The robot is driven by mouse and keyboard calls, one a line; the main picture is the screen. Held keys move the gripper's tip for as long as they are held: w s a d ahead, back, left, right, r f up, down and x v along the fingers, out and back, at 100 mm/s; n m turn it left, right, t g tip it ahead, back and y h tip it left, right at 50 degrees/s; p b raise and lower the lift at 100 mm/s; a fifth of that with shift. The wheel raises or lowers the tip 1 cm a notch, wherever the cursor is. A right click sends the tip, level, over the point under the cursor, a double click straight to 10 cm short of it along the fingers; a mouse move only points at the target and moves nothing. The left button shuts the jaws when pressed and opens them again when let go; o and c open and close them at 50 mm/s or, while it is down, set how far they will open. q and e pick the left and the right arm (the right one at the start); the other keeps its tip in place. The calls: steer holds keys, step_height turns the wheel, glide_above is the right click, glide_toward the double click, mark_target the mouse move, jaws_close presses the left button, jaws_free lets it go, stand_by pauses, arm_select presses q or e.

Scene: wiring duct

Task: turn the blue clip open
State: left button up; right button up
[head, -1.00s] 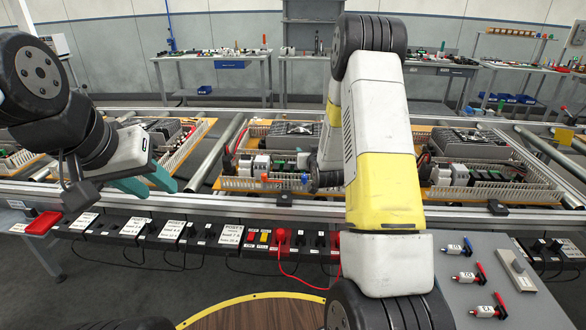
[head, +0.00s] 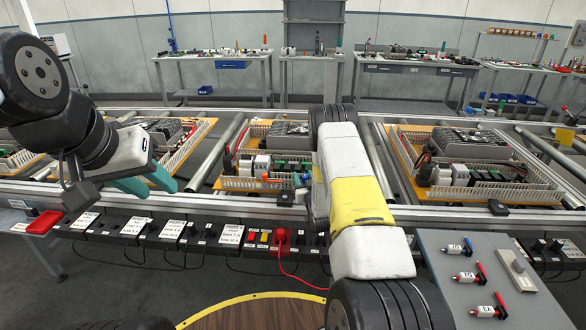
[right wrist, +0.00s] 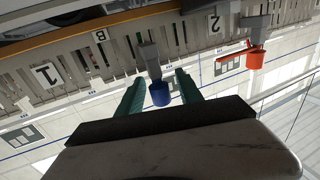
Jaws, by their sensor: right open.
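The blue clip (right wrist: 160,95) shows in the right wrist view, at the end of a grey lever standing out from the slotted duct wall (right wrist: 118,55). My right gripper (right wrist: 159,76) is open, with one green finger on each side of the blue clip. I see gaps between the clip and both fingers; contact is not visible. My left gripper (head: 147,186) is open and empty at the left, over the front rail of the conveyor.
An orange clip (right wrist: 254,60) sits to the right, near the label 2. The labels 1 (right wrist: 46,75) and B (right wrist: 100,36) mark the duct. Boards with ducts and modules lie on the conveyor (head: 225,155). A grey switch panel (head: 470,270) stands front right.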

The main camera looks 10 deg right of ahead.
steer(key=shift+w, duration=0.65)
jaws_close()
stand_by(1.0)
